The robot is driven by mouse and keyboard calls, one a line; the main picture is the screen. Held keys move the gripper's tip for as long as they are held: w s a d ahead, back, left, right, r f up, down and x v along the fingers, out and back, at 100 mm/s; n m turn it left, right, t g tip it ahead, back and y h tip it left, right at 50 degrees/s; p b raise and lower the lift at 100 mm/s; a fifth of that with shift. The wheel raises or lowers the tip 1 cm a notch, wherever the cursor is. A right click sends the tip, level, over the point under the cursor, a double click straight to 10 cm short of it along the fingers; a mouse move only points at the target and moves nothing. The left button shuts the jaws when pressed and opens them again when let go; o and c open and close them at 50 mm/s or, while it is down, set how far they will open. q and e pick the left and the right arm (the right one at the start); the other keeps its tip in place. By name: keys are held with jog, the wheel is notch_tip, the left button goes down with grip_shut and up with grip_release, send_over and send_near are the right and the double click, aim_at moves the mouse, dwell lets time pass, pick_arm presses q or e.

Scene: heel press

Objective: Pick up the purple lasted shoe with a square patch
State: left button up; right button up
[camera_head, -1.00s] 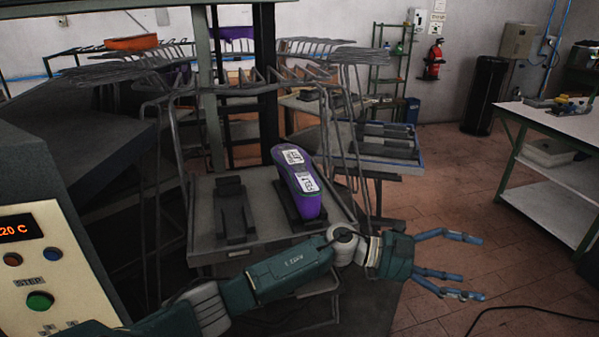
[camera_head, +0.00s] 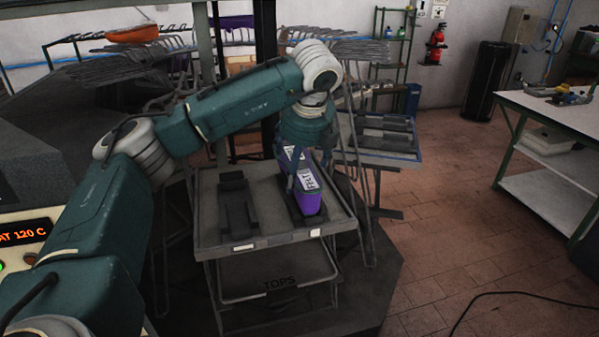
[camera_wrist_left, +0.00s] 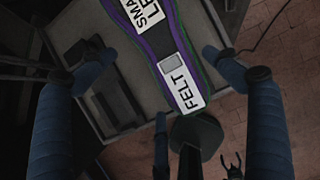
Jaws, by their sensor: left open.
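The purple lasted shoe (camera_head: 308,204) stands on a dark holder on the right side of the tray table, with white labels on its top. In the left wrist view the shoe (camera_wrist_left: 178,42) shows labels reading "SMA.." and "FELT" and a small grey square patch (camera_wrist_left: 173,62) between them. My left gripper (camera_head: 306,172) is over the shoe, pointing down. In the wrist view its blue fingers (camera_wrist_left: 152,72) are spread on both sides of the shoe, with visible gaps. It is open and holds nothing. My right gripper is not in view.
The tray table (camera_head: 270,236) also bears an empty dark holder (camera_head: 238,203) left of the shoe. Wire racks stand around it. Another tray (camera_head: 385,140) is behind on the right. The press panel (camera_head: 20,235) is at left. The floor at right is mostly clear.

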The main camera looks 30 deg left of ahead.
aim_at(299, 173)
pick_arm(q)
jog(key=shift+w+a+f, duration=0.2)
jog(key=shift+a+f, duration=0.05)
jog(key=shift+f, duration=0.35)
jog(key=p+x, duration=0.1)
jog(key=x, duration=0.1)
jog(key=p+x, duration=0.2)
jog(key=shift+w+d+f+p, duration=0.1)
jog(key=shift+w+d+p, duration=0.1)
jog(key=shift+p, duration=0.1)
jog(key=shift+w+a+f, duration=0.1)
jog(key=shift+a+f, duration=0.05)
jog(key=shift+f, duration=0.3)
jog(key=c, duration=1.8)
jog(key=shift+r, duration=0.1)
jog(key=shift+c, duration=0.2)
jog(key=shift+r, duration=0.1)
